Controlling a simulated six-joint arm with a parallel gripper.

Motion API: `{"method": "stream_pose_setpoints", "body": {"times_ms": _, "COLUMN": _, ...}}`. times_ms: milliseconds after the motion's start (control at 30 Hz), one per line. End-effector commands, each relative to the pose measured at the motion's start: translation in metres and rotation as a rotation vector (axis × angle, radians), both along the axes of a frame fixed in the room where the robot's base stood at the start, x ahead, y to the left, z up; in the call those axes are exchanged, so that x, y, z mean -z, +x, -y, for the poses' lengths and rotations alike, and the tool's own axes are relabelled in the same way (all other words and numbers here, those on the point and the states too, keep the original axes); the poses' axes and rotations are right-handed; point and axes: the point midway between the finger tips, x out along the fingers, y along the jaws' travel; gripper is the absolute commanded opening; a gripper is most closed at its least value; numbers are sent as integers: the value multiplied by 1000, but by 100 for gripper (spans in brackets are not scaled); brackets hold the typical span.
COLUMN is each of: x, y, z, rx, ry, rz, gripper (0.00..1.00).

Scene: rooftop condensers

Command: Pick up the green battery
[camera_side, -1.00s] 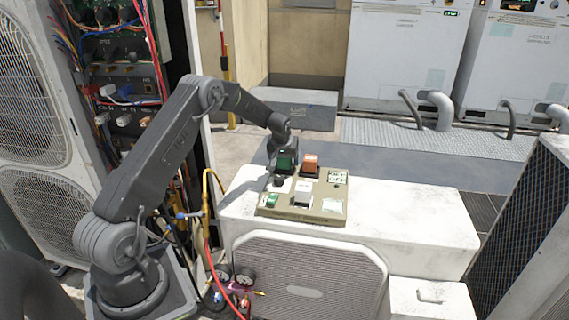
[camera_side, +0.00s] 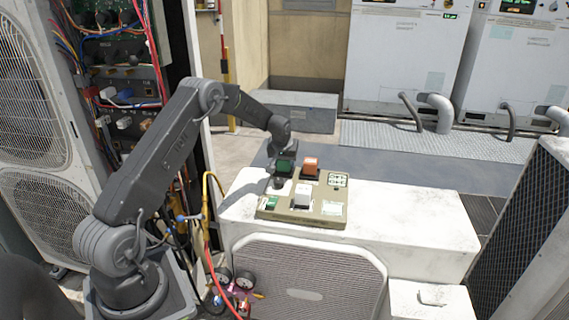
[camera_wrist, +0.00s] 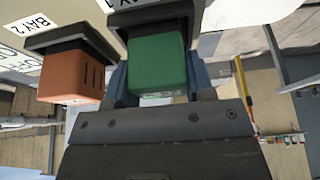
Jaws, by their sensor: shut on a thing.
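The green battery (camera_side: 284,167) stands in the back left bay of the olive battery tray (camera_side: 262,207). In the wrist view the green battery (camera_wrist: 158,65) sits between the two fingers of my gripper (camera_wrist: 158,78), which are shut on its sides. In the side view my gripper (camera_side: 281,153) reaches down over it from behind and partly hides it. The battery's dark bottom rim looks level with the bay, and I cannot tell whether there is any gap below it.
An orange battery (camera_side: 310,165) stands close on the right, in the bay marked BAY 2. A white block (camera_side: 302,195) and a small green patch (camera_side: 271,202) lie in the front part of the tray. The white unit top (camera_side: 410,215) right of the tray is clear.

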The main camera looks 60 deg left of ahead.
Motion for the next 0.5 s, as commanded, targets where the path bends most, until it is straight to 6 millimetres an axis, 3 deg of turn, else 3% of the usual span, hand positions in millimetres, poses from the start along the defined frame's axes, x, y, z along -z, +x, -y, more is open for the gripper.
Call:
{"method": "stream_pose_setpoints", "body": {"times_ms": 167, "x": -17, "y": 1, "z": -1, "rx": -1, "ry": 3, "rz": 4, "gripper": 18}}
{"method": "stream_pose_setpoints", "body": {"times_ms": 300, "x": -43, "y": 1, "z": -1, "rx": -1, "ry": 5, "rz": 7, "gripper": 18}}
{"method": "stream_pose_setpoints", "body": {"times_ms": 500, "x": -69, "y": -40, "z": -25, "rx": -7, "ry": 3, "rz": 2, "gripper": 18}}
